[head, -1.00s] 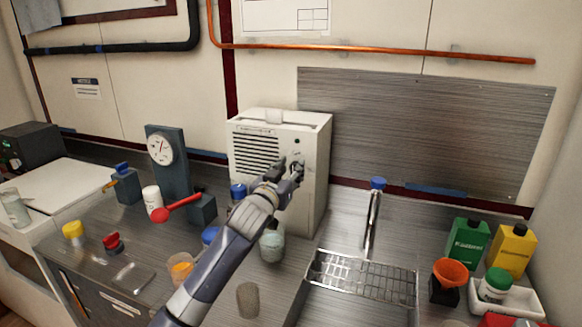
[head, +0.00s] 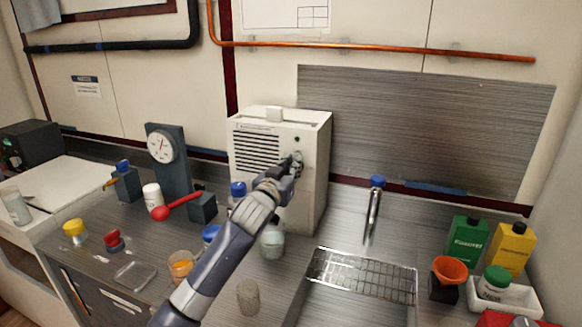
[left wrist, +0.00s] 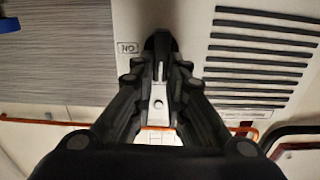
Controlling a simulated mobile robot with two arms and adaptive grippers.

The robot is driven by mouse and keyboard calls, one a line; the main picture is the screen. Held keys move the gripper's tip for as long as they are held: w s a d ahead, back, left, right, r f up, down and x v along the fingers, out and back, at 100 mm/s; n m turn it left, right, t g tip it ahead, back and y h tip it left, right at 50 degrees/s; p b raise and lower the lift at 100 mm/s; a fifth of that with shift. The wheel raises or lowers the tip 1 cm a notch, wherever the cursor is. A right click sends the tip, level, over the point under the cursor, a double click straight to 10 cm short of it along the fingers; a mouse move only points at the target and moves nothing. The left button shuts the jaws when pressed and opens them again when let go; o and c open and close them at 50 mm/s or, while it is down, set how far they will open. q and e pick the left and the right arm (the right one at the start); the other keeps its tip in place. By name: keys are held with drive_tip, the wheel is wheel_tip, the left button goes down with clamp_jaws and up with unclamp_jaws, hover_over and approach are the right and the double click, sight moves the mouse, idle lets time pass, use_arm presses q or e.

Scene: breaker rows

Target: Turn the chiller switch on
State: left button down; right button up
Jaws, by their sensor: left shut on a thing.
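The chiller (head: 256,150) is a white box with dark vent slots, standing against the back wall in the head view. Its pale face also shows in the left wrist view (left wrist: 196,30). The chiller switch (left wrist: 159,44), a dark lever with a light strip, sits between my fingers in the left wrist view. My left gripper (head: 292,164) is shut on it at the chiller's front, right of the slots. An ON label (left wrist: 127,48) shows upside down beside the switch. The fingers hide much of the switch in the head view. My right gripper is out of view.
A blue-capped bottle (head: 237,190) and a jar of pale liquid (head: 272,243) stand close to my left arm. A gauge stand (head: 162,149) is to the left. A sink with a wire rack (head: 362,276) and tap (head: 373,210) is to the right.

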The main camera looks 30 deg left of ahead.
use_arm(q)
drive_tip(key=m+p, duration=0.2)
drive_tip(key=m, duration=0.2)
drive_tip(key=d+m+p, duration=0.1)
drive_tip(key=m+p, duration=0.1)
drive_tip(key=m, duration=0.2)
drive_tip(key=f+m+p, duration=0.1)
drive_tip(key=m+p, duration=0.1)
drive_tip(key=m, duration=0.3)
drive_tip(key=shift+w+d, duration=0.2)
drive_tip(key=shift+d, duration=0.15)
drive_tip(key=shift+f+m+p, duration=0.25)
drive_tip(key=shift+m+p, duration=0.05)
drive_tip(key=shift+m, duration=0.85)
drive_tip(key=shift+f+m+p, duration=0.25)
drive_tip(key=shift+m+p, duration=0.05)
drive_tip(key=shift+m, duration=0.85)
drive_tip(key=c, duration=1.6)
unclamp_jaws()
drive_tip(key=v, duration=1.2)
